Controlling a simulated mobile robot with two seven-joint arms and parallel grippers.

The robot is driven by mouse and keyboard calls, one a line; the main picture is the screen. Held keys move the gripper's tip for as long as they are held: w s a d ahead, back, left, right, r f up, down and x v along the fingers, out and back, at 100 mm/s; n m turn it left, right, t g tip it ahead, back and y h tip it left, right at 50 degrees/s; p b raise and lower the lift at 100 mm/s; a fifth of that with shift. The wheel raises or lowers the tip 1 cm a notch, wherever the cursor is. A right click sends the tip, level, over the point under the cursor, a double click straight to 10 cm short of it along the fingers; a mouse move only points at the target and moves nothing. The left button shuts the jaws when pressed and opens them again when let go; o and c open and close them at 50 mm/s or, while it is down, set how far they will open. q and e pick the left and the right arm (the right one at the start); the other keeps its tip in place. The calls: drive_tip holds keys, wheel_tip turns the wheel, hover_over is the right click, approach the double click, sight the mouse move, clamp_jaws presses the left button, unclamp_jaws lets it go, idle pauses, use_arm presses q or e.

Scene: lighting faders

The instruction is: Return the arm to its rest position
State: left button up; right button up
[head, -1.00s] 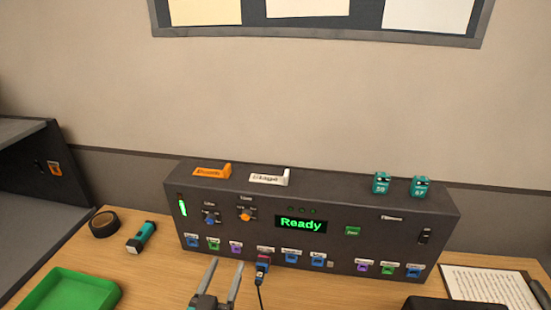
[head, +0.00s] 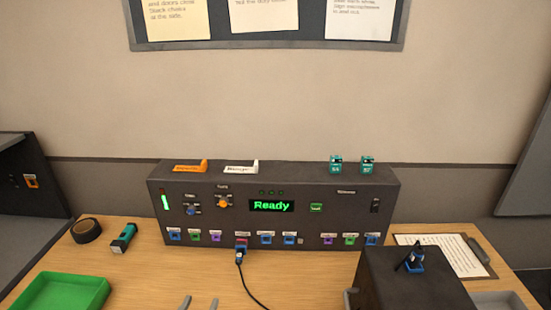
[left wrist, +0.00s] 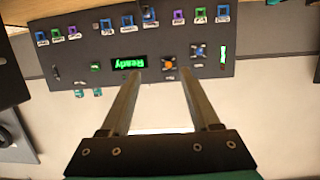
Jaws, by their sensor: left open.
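My left gripper (head: 199,304) shows at the bottom edge of the head view, only its two fingertips in frame. They are spread with nothing between them, in front of the dark console (head: 330,222) and apart from it. In the left wrist view the same open gripper (left wrist: 165,78) has two bare fingers, with the console (left wrist: 225,68) upside down beyond them. The console's display (head: 271,205) reads "Ready" in green. A blue plug (head: 240,257) with a black cable sits at a port on the console's lower front. My right gripper is not in view.
A green tray (head: 62,292), a teal flashlight (head: 123,238) and a dark ring (head: 86,231) are on the left. A dark box (head: 410,285) with a blue-based switch on top stands front right, by a clipboard (head: 445,255). Bare wood (head: 160,275) lies between tray and cable.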

use_arm(q)
drive_tip(key=s+m+g, duration=0.1)
drive_tip(key=s+g, duration=1)
drive_tip(key=s, duration=1)
wheel_tip(320, 180, down, 30)
drive_tip(key=s+f+g+b, duration=0.1)
drive_tip(key=s+g+b, duration=0.15)
drive_tip(key=b, duration=0.55)
drive_tip(key=s+a+f+y+b, duration=0.1)
drive_tip(key=s+f+b, duration=0.4)
drive_tip(key=s+f, duration=1)
wheel_tip(320, 180, down, 3)
drive_tip(key=shift+a+r+g, duration=0.1)
drive_tip(key=shift+a+g, duration=0.25)
drive_tip(key=shift+a, duration=0.35)
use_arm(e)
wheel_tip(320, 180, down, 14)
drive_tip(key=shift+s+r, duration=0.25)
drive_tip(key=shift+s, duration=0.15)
